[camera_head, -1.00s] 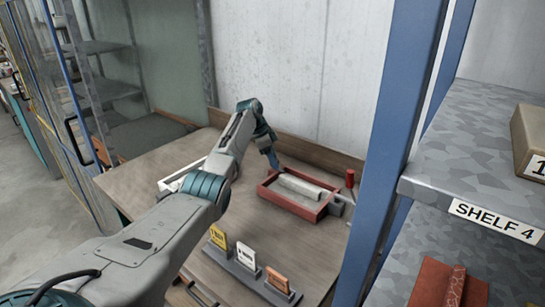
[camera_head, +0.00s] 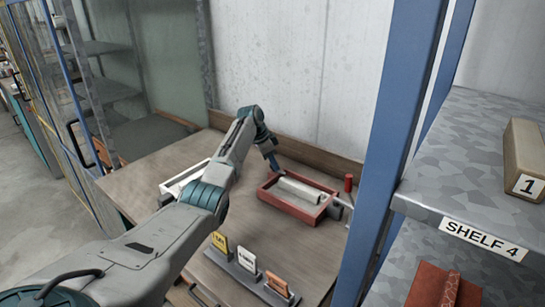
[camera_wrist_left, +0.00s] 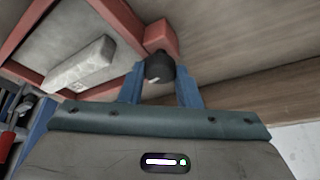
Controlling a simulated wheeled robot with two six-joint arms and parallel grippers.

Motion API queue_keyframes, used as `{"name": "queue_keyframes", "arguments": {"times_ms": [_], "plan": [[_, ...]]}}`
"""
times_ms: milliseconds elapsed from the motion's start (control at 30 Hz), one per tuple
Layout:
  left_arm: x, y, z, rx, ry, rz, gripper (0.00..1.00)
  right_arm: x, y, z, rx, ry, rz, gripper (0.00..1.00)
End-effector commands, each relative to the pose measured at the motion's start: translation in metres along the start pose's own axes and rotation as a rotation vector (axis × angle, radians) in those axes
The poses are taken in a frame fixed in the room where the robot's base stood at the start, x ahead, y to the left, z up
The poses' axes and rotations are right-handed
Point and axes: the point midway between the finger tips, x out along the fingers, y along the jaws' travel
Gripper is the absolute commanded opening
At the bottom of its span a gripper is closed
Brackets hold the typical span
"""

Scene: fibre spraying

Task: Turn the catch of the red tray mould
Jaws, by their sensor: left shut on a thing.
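The red tray mould (camera_head: 290,211) lies on the brown table, with a pale grey bar (camera_head: 298,189) in it. In the left wrist view the mould's red frame (camera_wrist_left: 127,22) and the bar (camera_wrist_left: 80,66) fill the upper left. My left gripper (camera_head: 273,165) is at the mould's far left corner. In the wrist view its blue fingers (camera_wrist_left: 160,80) are shut on a dark round knob (camera_wrist_left: 159,66), apparently the catch, beside a red block (camera_wrist_left: 161,38) at the corner. The fingers hide the knob in the head view. My right gripper is out of view.
A white tray (camera_head: 172,186) stands left of the mould, partly behind my arm. A red upright piece (camera_head: 348,183) is at its right. A stand with several small cards (camera_head: 246,259) is in front. A blue post (camera_head: 388,130) and shelves (camera_head: 470,150) bound the right.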

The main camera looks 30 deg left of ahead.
Motion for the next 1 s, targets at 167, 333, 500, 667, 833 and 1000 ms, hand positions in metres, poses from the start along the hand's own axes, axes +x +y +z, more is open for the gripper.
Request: {"name": "queue_keyframes", "arguments": {"times_ms": [167, 333, 500, 667, 833, 1000], "plan": [[-0.006, 0.002, -0.003, -0.142, -0.002, -0.059, 0.07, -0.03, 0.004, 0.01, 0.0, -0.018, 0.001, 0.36], [-0.006, 0.003, -0.004, -0.292, 0.0, -0.122, 0.07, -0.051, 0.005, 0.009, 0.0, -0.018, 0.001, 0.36], [-0.006, 0.004, -0.004, -0.441, 0.0, -0.184, 0.07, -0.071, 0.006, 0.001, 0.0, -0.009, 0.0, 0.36], [-0.005, 0.004, -0.004, -0.581, 0.0, -0.242, 0.07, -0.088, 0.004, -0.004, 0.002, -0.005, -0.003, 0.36], [-0.004, 0.005, -0.005, -0.73, 0.002, -0.303, 0.07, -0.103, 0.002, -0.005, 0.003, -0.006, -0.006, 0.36], [-0.003, 0.005, -0.005, -0.879, 0.001, -0.366, 0.07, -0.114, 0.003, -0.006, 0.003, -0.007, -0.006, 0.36]]}}
